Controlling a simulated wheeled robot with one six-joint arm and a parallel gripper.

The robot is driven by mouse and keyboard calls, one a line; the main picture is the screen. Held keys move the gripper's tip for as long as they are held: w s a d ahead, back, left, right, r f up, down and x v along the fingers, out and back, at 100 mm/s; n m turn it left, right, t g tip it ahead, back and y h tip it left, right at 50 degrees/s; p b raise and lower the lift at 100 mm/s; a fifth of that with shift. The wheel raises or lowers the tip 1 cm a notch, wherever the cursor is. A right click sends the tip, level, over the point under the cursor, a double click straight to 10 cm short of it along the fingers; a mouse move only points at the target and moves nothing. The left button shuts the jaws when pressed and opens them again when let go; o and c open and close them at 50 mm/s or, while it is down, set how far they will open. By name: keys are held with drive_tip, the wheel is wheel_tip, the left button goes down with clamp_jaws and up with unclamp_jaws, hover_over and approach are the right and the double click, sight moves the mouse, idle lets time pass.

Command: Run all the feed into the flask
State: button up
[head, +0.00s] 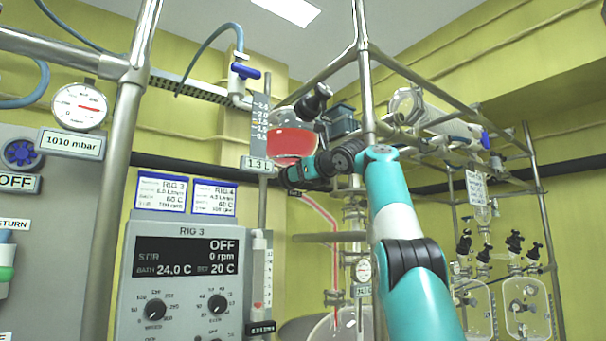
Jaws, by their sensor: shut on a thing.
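Only the top of the clear flask shows at the bottom edge, partly behind my arm.
A control box marked RIG 3 (190,285) reads OFF, 0 rpm. A steel post (365,80) stands close to my arm. A blue-handled valve (246,72) and hose are upper left; a pressure gauge (79,106) is at left. Other glassware (525,305) stands at right.

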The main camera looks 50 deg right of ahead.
drive_tip(key=o, duration=0.9)
drive_tip(key=shift+s, duration=0.1)
drive_tip(key=b+v, duration=0.4)
drive_tip(key=v, duration=1.3)
drive_tip(key=shift+s+d+b, duration=0.1)
drive_tip(key=shift+s+b, duration=0.05)
drive_tip(key=shift+b, duration=0.2)
drive_tip(key=shift+f, duration=0.1)
